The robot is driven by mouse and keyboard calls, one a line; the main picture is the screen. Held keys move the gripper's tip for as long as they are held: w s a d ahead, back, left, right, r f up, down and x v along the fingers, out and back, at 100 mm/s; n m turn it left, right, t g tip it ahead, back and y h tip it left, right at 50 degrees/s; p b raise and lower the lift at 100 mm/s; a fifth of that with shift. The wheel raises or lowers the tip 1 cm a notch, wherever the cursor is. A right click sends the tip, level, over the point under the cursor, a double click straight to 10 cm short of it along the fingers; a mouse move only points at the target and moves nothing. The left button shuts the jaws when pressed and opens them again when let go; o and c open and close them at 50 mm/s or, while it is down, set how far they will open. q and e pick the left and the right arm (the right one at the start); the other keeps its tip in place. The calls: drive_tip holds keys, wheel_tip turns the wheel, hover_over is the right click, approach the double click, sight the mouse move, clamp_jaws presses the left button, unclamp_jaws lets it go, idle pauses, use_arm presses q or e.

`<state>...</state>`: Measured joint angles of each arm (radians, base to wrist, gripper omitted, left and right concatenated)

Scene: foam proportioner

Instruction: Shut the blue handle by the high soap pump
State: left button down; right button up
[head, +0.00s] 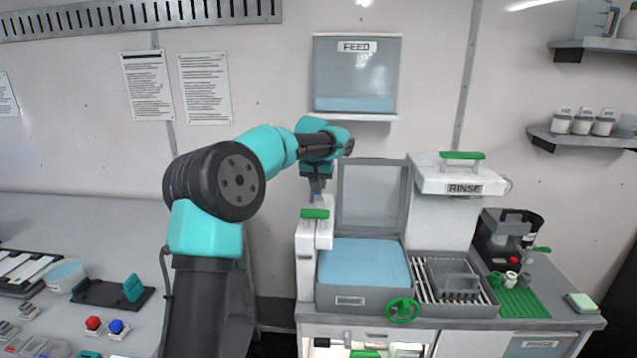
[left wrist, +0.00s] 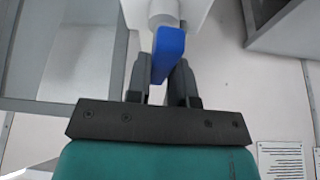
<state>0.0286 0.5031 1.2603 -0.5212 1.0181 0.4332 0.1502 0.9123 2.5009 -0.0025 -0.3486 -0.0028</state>
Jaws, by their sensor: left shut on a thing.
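The blue handle (left wrist: 169,50) stands out from a white round fitting (left wrist: 163,12) in the left wrist view. My left gripper (left wrist: 160,80) is shut on it, with a dark finger on each side. In the head view only a small bit of blue shows at the tips of my left gripper (head: 317,190), which points down. Just below is a white post with a green top (head: 315,213), left of the sink; it seems to be the high soap pump. The gripper hides most of the handle there. My right gripper is not in view.
A grey sink of blue water (head: 365,263) with a raised lid is right of the post. A drain rack (head: 450,280) and a white RINSE box (head: 447,175) stand further right. The FEED tank (head: 356,75) hangs on the wall above. A grey counter (head: 90,225) lies left.

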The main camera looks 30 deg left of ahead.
use_arm(q)
drive_tip(key=m+h, duration=0.1)
drive_tip(key=m, duration=0.2)
drive_tip(key=shift+m, duration=0.4)
drive_tip(key=m+h, duration=0.2)
drive_tip(key=m, duration=0.2)
drive_tip(key=shift+a+m, duration=0.15)
drive_tip(key=shift+m, duration=0.15)
drive_tip(key=m+h, duration=0.1)
drive_tip(key=m, duration=0.1)
drive_tip(key=m+g, duration=0.1)
drive_tip(key=m, duration=0.1)
drive_tip(key=shift+m+h, duration=0.3)
drive_tip(key=shift+h, duration=0.1)
drive_tip(key=m+g, duration=0.1)
drive_tip(key=m, duration=0.2)
drive_tip(key=shift+m+h, duration=0.3)
drive_tip(key=c, duration=1)
unclamp_jaws()
drive_tip(key=shift+a, duration=0.1)
